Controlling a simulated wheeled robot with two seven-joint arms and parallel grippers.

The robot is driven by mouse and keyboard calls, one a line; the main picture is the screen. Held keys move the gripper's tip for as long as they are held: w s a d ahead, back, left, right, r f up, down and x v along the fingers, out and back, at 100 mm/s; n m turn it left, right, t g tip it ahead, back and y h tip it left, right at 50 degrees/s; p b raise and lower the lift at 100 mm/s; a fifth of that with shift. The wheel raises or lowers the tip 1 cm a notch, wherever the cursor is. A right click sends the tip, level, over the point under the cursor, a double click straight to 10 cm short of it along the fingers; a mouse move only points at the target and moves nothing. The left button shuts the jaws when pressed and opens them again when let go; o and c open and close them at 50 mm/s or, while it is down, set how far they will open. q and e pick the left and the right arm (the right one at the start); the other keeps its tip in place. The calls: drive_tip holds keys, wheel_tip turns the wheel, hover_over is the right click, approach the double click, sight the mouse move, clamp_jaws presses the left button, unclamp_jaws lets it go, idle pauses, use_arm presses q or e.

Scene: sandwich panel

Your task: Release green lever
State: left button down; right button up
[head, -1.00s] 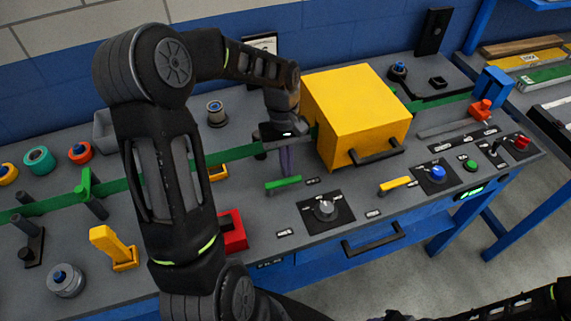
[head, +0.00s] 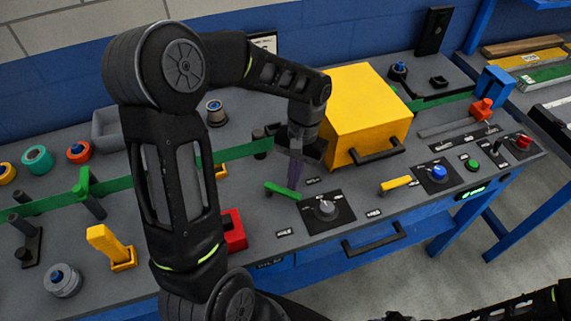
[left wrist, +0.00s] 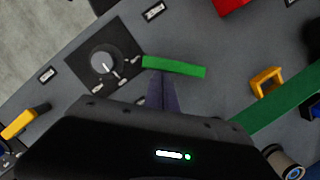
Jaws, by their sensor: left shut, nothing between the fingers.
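The green lever (head: 281,191) lies on the grey panel left of a grey knob, slanting down to the right in the head view. In the left wrist view the lever (left wrist: 180,68) shows above the fingers. My left gripper (head: 294,185) is shut and empty, its purple fingers pointing down behind the lever's right part. In the left wrist view its fingertips (left wrist: 161,76) meet the lever's edge near the knob-side end; firm contact cannot be told. My right gripper is out of view; only parts of my right arm show at the bottom right.
A yellow box (head: 365,110) with a black handle stands just right of my left gripper. The grey knob (head: 326,208) is close to the lever's right end. A yellow lever (head: 397,183) lies farther right, and a red block (head: 234,230) stands to the left.

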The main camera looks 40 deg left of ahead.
sight(291, 195)
use_arm(q)
drive_tip(key=m, duration=0.1)
drive_tip(key=s+d+m, duration=0.1)
drive_tip(key=shift+s+m+y, duration=0.25)
drive_tip(key=shift+m+y, duration=0.05)
drive_tip(key=shift+m, duration=0.1)
drive_tip(key=s+m, duration=0.1)
drive_tip(key=m+y, duration=0.1)
drive_tip(key=m, duration=0.1)
drive_tip(key=shift+s+d+m, duration=0.15)
drive_tip(key=shift+s+m, duration=0.15)
drive_tip(key=shift+s, duration=0.05)
drive_tip(key=shift+s+m, duration=0.4)
drive_tip(key=shift+m, duration=0.2)
drive_tip(key=shift+s+b, duration=0.25)
drive_tip(key=shift+b, duration=0.05)
drive_tip(key=shift+s, duration=0.1)
